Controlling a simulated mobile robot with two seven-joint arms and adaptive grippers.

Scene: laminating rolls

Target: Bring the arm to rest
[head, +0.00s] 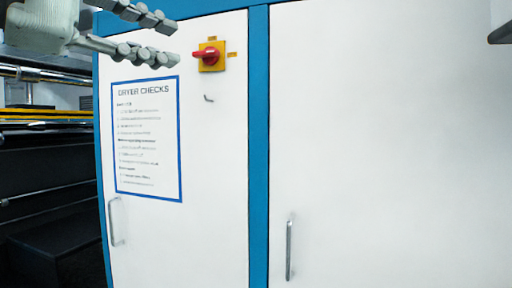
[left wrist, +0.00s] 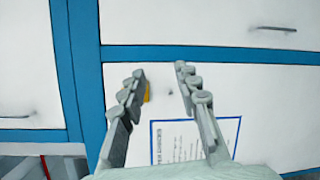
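My left gripper (head: 170,43) is at the upper left of the head view, in front of a white cabinet door (head: 225,150). Its two fingers are apart with nothing between them. The left wrist view also shows the open gripper (left wrist: 159,71), with the cabinet face beyond it. A red rotary switch (head: 208,55) on a yellow plate is just right of the fingertips in the head view, apart from them in the picture. In the left wrist view, a bit of yellow shows behind one finger.
A blue-framed notice (head: 147,140) headed "DRYER CHECKS" is on the door below the gripper. Door handles (head: 289,248) stick out lower down. A blue post (head: 258,150) divides the doors. Dark machinery with rollers (head: 45,125) stands at the left.

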